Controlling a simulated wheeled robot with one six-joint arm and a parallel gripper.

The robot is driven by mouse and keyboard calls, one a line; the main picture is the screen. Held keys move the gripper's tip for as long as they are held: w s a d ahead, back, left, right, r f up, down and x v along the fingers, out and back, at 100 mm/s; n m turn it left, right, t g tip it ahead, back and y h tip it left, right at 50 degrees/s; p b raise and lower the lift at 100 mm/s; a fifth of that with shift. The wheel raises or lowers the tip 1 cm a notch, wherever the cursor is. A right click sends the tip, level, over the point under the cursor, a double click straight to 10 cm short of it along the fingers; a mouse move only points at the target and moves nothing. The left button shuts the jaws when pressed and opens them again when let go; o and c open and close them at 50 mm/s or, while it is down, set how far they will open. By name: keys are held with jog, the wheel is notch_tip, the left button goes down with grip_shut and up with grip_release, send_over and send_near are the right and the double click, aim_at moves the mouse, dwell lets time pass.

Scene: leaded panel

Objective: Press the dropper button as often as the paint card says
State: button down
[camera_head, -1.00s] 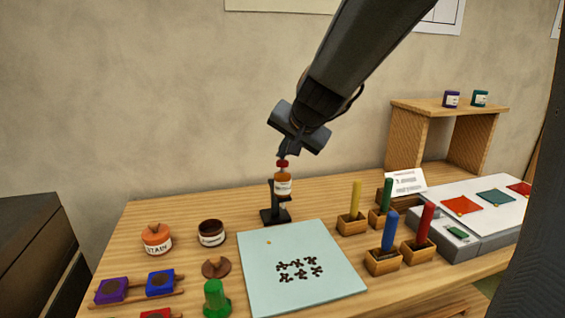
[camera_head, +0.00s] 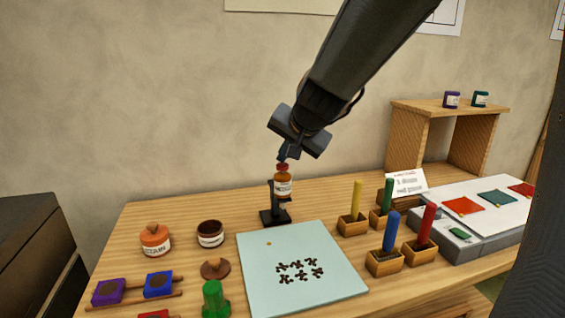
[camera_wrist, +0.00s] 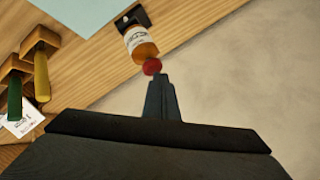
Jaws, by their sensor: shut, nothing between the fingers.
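The dropper is an orange bottle with a white label (camera_head: 283,186) on a black stand (camera_head: 276,214), with a red button (camera_head: 282,167) on top. My gripper (camera_head: 286,153) is shut and empty, its tips just above the red button; I cannot tell whether they touch. In the wrist view my gripper (camera_wrist: 161,80) points at the red button (camera_wrist: 152,66), with the orange bottle (camera_wrist: 142,46) beyond it. The white paint card (camera_head: 407,183) stands at the back right; its text is too blurred to read surely, though the upper line seems to begin with a 3.
A pale blue sheet (camera_head: 340,285) with dark marks lies in front of the dropper. Coloured sticks stand in wooden blocks (camera_head: 385,262) to its right. A stain jar (camera_head: 155,239) and a dark open jar (camera_head: 210,233) stand left. A wooden shelf (camera_head: 408,143) is behind.

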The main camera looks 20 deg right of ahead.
aim_at(285, 166)
jog(key=shift+f, duration=0.3)
jog(key=shift+r, duration=0.1)
dwell(0.3)
jog(key=shift+r+p, duration=1.15)
jog(key=shift+r, duration=0.2)
notch_tip(285, 166, up, 5)
jog(key=p, duration=0.5)
dwell(2.0)
